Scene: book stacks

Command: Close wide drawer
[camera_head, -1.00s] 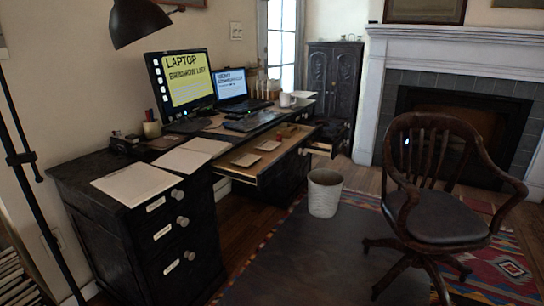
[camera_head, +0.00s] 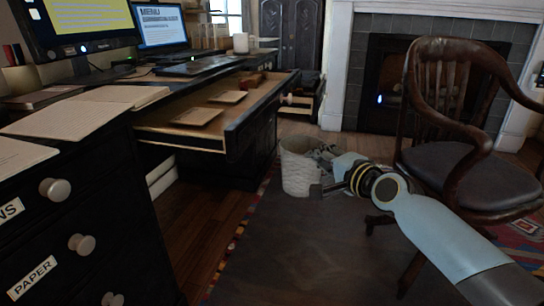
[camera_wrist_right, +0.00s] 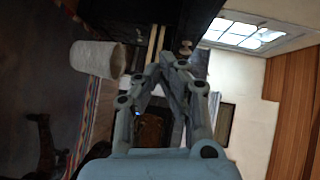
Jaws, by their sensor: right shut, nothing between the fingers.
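The wide drawer (camera_head: 262,113) of the dark desk is pulled out, with its pale wooden inside showing. A few flat cards (camera_head: 198,116) and small brown items lie in it. My left gripper is out of view.
A white wastebasket (camera_head: 299,168) stands on the rug below the drawer. A smaller drawer (camera_head: 300,103) is open farther along the desk. A wooden swivel chair (camera_head: 450,165) stands at the right. The near desk pedestal (camera_head: 85,220) fills the left.

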